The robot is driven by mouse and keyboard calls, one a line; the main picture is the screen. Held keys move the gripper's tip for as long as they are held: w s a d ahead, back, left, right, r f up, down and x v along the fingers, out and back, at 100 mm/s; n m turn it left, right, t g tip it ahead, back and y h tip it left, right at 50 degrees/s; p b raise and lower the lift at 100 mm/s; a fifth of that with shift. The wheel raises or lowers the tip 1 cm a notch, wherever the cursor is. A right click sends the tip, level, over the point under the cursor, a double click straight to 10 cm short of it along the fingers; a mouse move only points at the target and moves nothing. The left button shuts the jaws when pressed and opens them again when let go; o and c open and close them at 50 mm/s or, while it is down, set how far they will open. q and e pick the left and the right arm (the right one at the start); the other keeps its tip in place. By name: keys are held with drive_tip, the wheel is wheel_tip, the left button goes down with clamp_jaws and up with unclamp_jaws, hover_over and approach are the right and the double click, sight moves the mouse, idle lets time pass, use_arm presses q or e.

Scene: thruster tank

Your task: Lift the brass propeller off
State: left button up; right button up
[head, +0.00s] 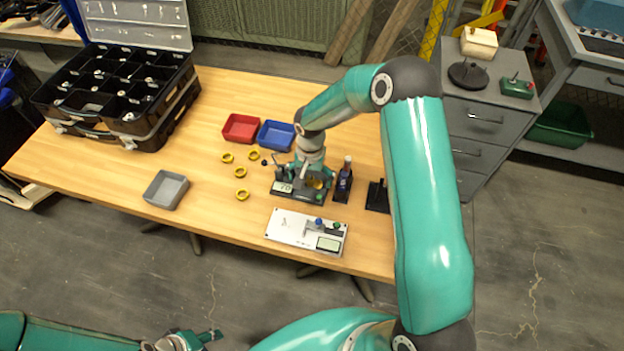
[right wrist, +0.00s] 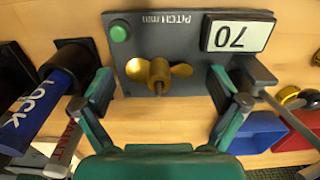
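The brass propeller (right wrist: 157,72) sits on a shaft on the dark grey pitch gauge (right wrist: 185,82), which has a green button and a display reading 70. In the head view the gauge (head: 283,188) stands near the table's right part, and the propeller (head: 316,183) shows only in part beside my arm. My right gripper (right wrist: 160,78) is open, with one teal finger on each side of the propeller and visible gaps to it. My left gripper (head: 182,342) is low at the bottom edge, away from the table; its finger opening is unclear.
A blue LOCK bottle (head: 343,180) and a black stand (head: 377,197) are close to the gauge's right. A white panel (head: 290,228) lies in front. Several yellow rings (head: 240,172), red (head: 241,128) and blue (head: 277,135) trays and a grey tray (head: 166,190) are left.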

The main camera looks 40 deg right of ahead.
drive_tip(key=c, duration=1.1)
drive_tip(key=shift+o, duration=0.2)
drive_tip(key=shift+r, duration=0.15)
drive_tip(key=shift+w+r, duration=0.1)
drive_tip(key=shift+r, duration=0.4)
wheel_tip(320, 180, up, 19)
drive_tip(key=b, duration=0.2)
drive_tip(key=shift+f, duration=0.1)
